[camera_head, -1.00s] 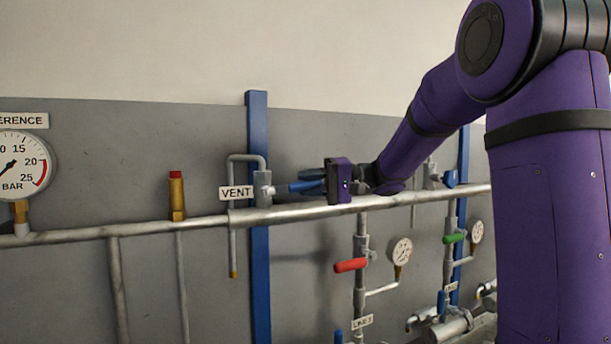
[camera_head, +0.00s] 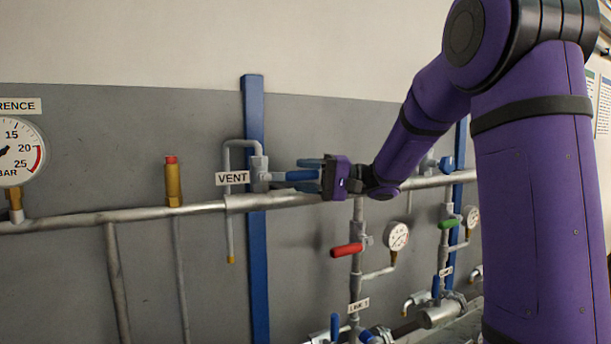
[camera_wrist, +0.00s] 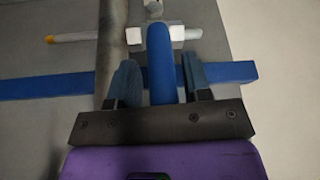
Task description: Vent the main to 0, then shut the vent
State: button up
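The vent valve (camera_head: 259,166) sits on the main pipe (camera_head: 150,211) beside the VENT label (camera_head: 232,178). Its blue lever handle (camera_head: 283,177) points right, roughly along the main. My gripper (camera_wrist: 160,80) has one blue finger on each side of the handle (camera_wrist: 159,50), with narrow gaps visible in the wrist view. It is open around the handle. The reference gauge (camera_head: 20,160) is cut by the left edge of the head view. Its scale shows 15 to 25 bar, and its needle points to the lower left; I cannot read its value.
A red-capped brass fitting (camera_head: 173,184) stands on the main. Below it, branch lines carry a red lever (camera_head: 347,250), a green lever (camera_head: 449,224) and small gauges (camera_head: 397,236). A blue post (camera_head: 256,270) runs behind the vent. My arm covers the right side.

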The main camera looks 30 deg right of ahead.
jog(key=shift+d, duration=0.1)
jog(key=r+v, duration=0.1)
jog(key=v, duration=0.9)
jog(key=shift+s+d+f, duration=0.15)
jog(key=shift+d+f, duration=0.15)
jog(key=shift+f, duration=0.2)
dwell(1.9)
